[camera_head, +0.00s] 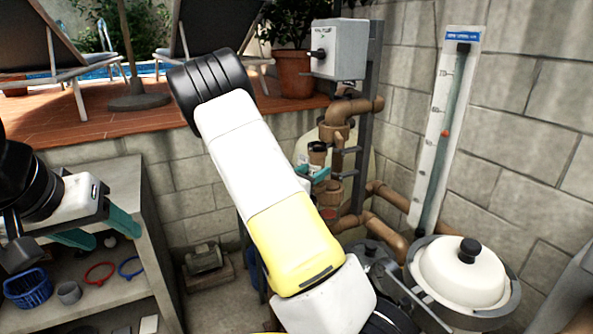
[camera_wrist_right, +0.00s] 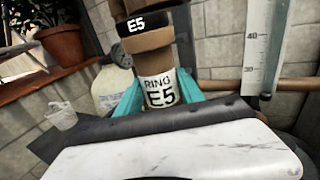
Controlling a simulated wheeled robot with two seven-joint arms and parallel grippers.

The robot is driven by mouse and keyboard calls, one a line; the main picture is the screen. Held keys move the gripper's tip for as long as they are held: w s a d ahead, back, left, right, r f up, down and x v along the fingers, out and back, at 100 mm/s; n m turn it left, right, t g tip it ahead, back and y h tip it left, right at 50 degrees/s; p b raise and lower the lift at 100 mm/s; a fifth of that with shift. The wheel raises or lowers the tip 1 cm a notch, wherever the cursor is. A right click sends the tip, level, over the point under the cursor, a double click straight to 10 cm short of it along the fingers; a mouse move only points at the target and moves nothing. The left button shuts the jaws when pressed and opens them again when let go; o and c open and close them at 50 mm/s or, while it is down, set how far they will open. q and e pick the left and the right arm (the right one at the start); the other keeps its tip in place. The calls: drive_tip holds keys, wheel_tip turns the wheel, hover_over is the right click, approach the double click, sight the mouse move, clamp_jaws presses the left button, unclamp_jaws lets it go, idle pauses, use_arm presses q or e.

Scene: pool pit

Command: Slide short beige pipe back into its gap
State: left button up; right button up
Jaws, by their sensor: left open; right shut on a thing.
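The short beige pipe (camera_wrist_right: 158,66), with a white "RING E5" label, stands about upright between the teal fingers of my right gripper (camera_wrist_right: 165,106), which is shut on it. In the head view the pipe (camera_head: 316,157) shows small, with a dark top, at the right gripper (camera_head: 318,173). A brown upper fitting (camera_head: 335,132) and a brown lower fitting (camera_head: 330,194) of the pipework are close by. The pipe appears slightly left of their line; its depth and any contact are unclear. A black E5 band (camera_wrist_right: 137,25) shows above it. My left gripper (camera_head: 92,238) is open and empty at the left.
A grey shelf (camera_head: 115,185) with a blue basket (camera_head: 27,288) and rings stands at the left. A grey control box (camera_head: 339,48) is above the pipework. A white-lidded vessel (camera_head: 460,272) and a wall gauge (camera_head: 444,130) are at the right. My right arm covers the middle.

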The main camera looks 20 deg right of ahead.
drive_tip(key=shift+w+d, duration=0.2)
drive_tip(key=shift+d, duration=1.15)
drive_tip(key=shift+w+d, duration=0.15)
drive_tip(key=shift+d, duration=1.2)
idle(0.6)
drive_tip(key=shift+c, duration=0.7)
drive_tip(key=shift+d, duration=0.1)
drive_tip(key=shift+d+r, duration=0.1)
drive_tip(key=shift+s+d, duration=0.1)
drive_tip(key=shift+d, duration=0.15)
clamp_jaws()
drive_tip(key=shift+d, duration=0.1)
drive_tip(key=shift+a+f, duration=0.2)
drive_tip(key=shift+a, duration=0.05)
idle(0.3)
drive_tip(key=o, duration=1.5)
unclamp_jaws()
drive_tip(key=shift+w, duration=0.2)
drive_tip(key=shift+a, duration=0.1)
